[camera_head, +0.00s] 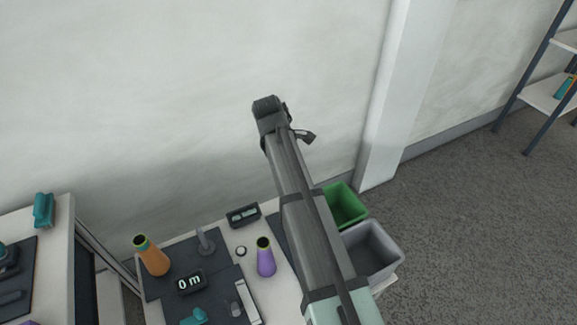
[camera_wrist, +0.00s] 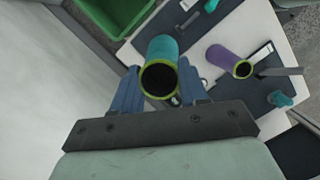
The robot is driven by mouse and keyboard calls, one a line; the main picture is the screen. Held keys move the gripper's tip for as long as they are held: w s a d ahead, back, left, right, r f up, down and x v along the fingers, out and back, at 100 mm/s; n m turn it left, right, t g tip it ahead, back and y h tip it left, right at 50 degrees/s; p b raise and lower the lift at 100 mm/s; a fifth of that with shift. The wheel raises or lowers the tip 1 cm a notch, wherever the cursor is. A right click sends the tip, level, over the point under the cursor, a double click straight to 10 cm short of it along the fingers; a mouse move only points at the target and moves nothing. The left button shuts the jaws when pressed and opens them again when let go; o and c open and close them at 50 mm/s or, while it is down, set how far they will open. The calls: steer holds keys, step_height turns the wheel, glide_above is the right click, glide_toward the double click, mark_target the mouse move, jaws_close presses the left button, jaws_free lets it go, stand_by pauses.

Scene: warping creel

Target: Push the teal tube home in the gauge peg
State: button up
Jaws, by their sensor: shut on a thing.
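In the wrist view my gripper (camera_wrist: 160,72) has its two blue fingers on either side of the teal tube (camera_wrist: 165,48) and is shut on it. The tube's yellow-green rim and dark open end face the camera. The tube is held apart from the table. In the head view my arm covers the gripper and the teal tube. The gauge peg (camera_head: 205,243) stands upright and bare on a dark mat, near a display (camera_head: 190,283) reading 0 m. A grey post-like part (camera_wrist: 282,72) shows at the right of the wrist view; I cannot tell whether it is the peg.
An orange tube (camera_head: 152,256) stands left of the peg, a purple tube (camera_head: 266,258) right of it. A second display (camera_head: 243,215) stands behind. Green (camera_head: 345,205) and grey (camera_head: 372,249) bins are at the right. A teal object (camera_head: 195,317) lies in front.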

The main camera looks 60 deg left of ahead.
steer(key=shift+f, duration=0.1)
steer(key=shift+f, duration=2.55)
steer(key=shift+f, duration=2.45)
steer(key=shift+f, duration=1.05)
steer(key=o, duration=1.3)
steer(key=shift+c, duration=0.2)
